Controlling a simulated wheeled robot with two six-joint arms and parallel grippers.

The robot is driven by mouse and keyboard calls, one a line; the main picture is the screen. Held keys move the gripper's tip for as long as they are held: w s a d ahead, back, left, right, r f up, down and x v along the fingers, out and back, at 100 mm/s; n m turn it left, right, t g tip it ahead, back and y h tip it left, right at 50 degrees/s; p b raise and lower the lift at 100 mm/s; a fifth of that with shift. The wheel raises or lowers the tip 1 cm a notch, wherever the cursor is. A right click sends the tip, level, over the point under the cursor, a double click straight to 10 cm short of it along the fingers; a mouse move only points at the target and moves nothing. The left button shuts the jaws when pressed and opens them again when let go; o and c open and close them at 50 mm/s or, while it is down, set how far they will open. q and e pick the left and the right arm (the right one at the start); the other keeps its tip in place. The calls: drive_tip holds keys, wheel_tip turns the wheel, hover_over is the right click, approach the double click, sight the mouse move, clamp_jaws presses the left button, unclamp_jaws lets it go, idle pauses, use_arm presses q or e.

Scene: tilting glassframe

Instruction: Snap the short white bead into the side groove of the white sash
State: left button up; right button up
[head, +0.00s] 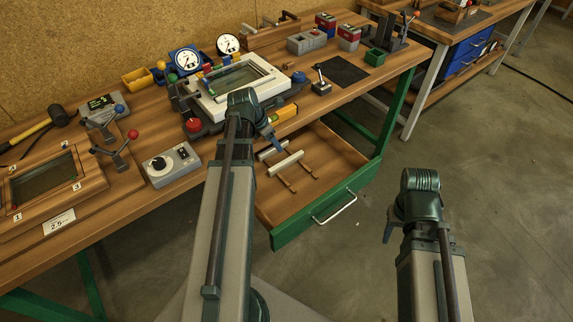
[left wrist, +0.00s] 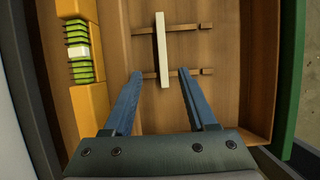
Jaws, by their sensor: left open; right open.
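The short white bead (head: 287,164) lies across thin wooden rails in the open drawer. In the left wrist view the bead (left wrist: 162,45) runs lengthwise, its near end between the fingertips in the picture. My left gripper (head: 270,137) is open and empty, above the drawer; its two blue fingers (left wrist: 160,74) straddle the bead's line without visible contact. The height gap is hard to judge. The white sash (head: 215,108) sits tilted on the bench, partly hidden by my left arm; its side groove cannot be made out. My right gripper (head: 390,227) is open, right of the drawer over the floor.
The drawer (head: 345,195) walls surround the bead. Dials (head: 186,60), a control box (head: 170,163) and a wooden frame (head: 90,180) crowd the bench. Floor space right of the drawer is clear.

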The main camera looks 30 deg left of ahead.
use_arm(q)
drive_tip(key=b, duration=0.7)
hover_over(286, 161)
drive_tip(key=s+a, duration=0.1)
drive_tip(key=s, duration=0.1)
drive_tip(key=f, duration=0.7)
drive_tip(key=shift+w+f, duration=0.2)
drive_tip(key=shift+w, duration=0.05)
drive_tip(key=shift+f, duration=0.1)
drive_tip(key=b+x, duration=0.5)
drive_tip(key=shift+s+f, duration=0.15)
drive_tip(key=shift+s, duration=0.1)
clamp_jaws()
